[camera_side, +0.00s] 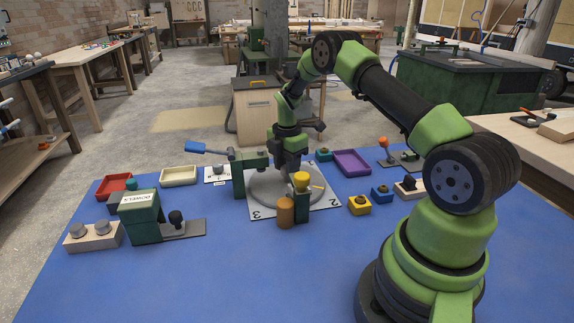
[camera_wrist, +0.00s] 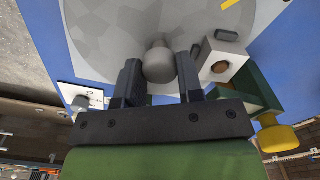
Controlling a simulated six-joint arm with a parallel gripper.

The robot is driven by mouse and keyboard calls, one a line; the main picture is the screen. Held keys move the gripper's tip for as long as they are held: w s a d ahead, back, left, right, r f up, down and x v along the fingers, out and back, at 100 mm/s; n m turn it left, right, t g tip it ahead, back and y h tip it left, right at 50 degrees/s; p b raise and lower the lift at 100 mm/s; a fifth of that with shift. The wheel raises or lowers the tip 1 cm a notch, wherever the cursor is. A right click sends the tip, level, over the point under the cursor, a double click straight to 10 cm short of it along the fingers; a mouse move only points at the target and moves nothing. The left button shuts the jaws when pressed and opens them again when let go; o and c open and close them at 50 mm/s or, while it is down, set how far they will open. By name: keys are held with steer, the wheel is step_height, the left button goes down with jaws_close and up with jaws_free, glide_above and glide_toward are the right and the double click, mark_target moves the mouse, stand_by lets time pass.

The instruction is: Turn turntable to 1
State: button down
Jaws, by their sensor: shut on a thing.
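The turntable (camera_side: 262,196) is a round grey disc on a pale square plate at the middle of the blue mat. The numerals 2 and 3 show along the plate's front edge; a 1 cannot be made out. In the wrist view the disc (camera_wrist: 110,30) fills the top, with a yellow mark (camera_wrist: 230,4) on it. My gripper (camera_side: 291,172) points down over the disc. In the wrist view its fingers (camera_wrist: 160,82) stand either side of a round grey knob (camera_wrist: 158,62) and are shut on it. In the side view my gripper hides the knob.
A yellow-topped green post (camera_side: 301,205) and a brown cylinder (camera_side: 286,213) stand close in front of the disc. A green fixture with a blue handle (camera_side: 205,149) is just left. Red (camera_side: 115,192), cream (camera_side: 179,176) and purple (camera_side: 352,163) trays lie around. The front mat is clear.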

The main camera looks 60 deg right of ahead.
steer(key=shift+d, duration=0.1)
steer(key=c, duration=0.8)
jaws_free()
steer(key=shift+o, duration=0.2)
step_height(320, 180, up, 10)
